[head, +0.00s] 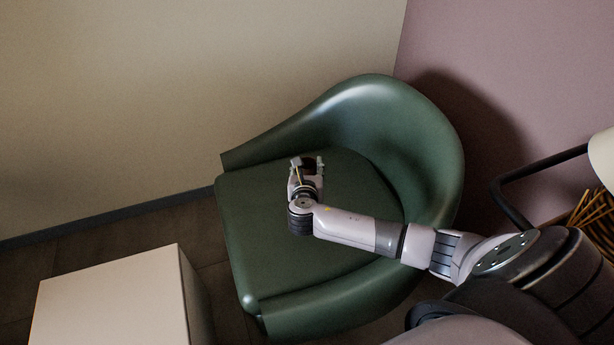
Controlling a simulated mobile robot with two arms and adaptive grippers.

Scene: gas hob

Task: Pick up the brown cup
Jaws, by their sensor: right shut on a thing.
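My right gripper (306,168) is above the seat of a green armchair (260,215), its fingers pointing to the back of the picture. It is shut on a small brownish thing, which looks to be the brown cup (309,163). The fingers hide most of it, and it is too small to make out its shape. I cannot tell whether it touches the seat. No other cup shows. My left gripper is not in view.
The armchair's curved back and arms (425,140) surround the seat. A pale box-shaped block (110,300) stands at the lower left. A black bent bar (510,205) and a bundle of brown sticks (592,212) are at the right. Beige and mauve walls stand behind.

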